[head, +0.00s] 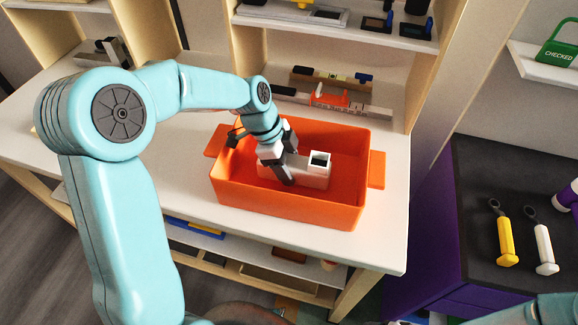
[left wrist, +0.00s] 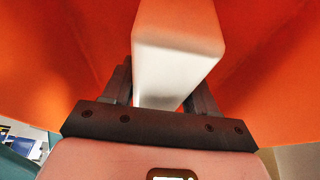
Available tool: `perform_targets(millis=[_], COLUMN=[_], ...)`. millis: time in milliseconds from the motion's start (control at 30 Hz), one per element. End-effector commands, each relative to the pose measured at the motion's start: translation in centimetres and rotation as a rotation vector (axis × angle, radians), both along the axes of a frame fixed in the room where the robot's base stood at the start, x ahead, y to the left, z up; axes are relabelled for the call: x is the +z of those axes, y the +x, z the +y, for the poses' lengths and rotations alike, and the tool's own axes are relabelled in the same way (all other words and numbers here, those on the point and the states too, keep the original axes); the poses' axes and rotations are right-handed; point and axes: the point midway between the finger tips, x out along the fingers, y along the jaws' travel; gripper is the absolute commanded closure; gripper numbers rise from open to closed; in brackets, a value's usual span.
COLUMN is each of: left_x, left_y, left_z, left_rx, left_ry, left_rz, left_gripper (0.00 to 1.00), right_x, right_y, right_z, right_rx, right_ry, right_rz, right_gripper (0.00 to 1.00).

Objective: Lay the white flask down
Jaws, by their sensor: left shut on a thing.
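The white flask (head: 312,175) is a pale, box-like piece inside the orange crate (head: 290,206), with a dark square on its upper right end. It looks low in the crate and lengthwise along it; whether it touches the floor I cannot tell. My left gripper (head: 283,167) reaches down into the crate and is shut on the flask's left part, hiding some of it. In the left wrist view the white flask (left wrist: 178,50) sticks out between the two dark fingers, with orange walls around it. My right gripper is out of view.
The crate stands on a white bench (head: 375,240) before a shelf holding tools. A spirit level (head: 333,76) lies behind it. At right, a dark-topped cabinet (head: 470,185) holds a yellow-handled tool (head: 506,240) and a white-handled tool (head: 545,250). The bench left of the crate is clear.

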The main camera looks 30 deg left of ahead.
Motion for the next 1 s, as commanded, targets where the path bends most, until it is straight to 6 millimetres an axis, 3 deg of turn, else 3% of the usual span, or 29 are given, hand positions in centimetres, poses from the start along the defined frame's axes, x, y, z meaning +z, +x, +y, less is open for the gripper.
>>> perform_targets(millis=[100, 467, 500, 533, 833, 1000], left_x=[-1.0, -1.4, -1.2, -1.2, -1.1, 0.4], left_y=[0.1, 0.1, 0.1, 0.1, 0.1, 0.0], left_z=[0.0, 0.0, 0.0, 0.0, 0.0, 0.6], left_rx=[0.001, 0.001, 0.0, 0.0, 0.0, 0.002], left_ry=[0.0, 0.0, 0.0, 0.0, 0.0, 0.0], left_rz=[-0.001, -0.002, -0.001, -0.001, -0.001, -0.005], left_gripper=[0.81, 0.81, 0.29, 0.2, 0.17, 0.17], right_x=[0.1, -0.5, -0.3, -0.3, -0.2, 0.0], right_y=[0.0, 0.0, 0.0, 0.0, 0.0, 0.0], right_z=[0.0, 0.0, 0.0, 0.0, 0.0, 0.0], right_rx=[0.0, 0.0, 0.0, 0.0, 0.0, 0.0], right_ry=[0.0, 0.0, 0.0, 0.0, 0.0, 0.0], right_rz=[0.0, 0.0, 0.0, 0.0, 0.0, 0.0], right_gripper=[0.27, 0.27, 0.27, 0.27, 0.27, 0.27])
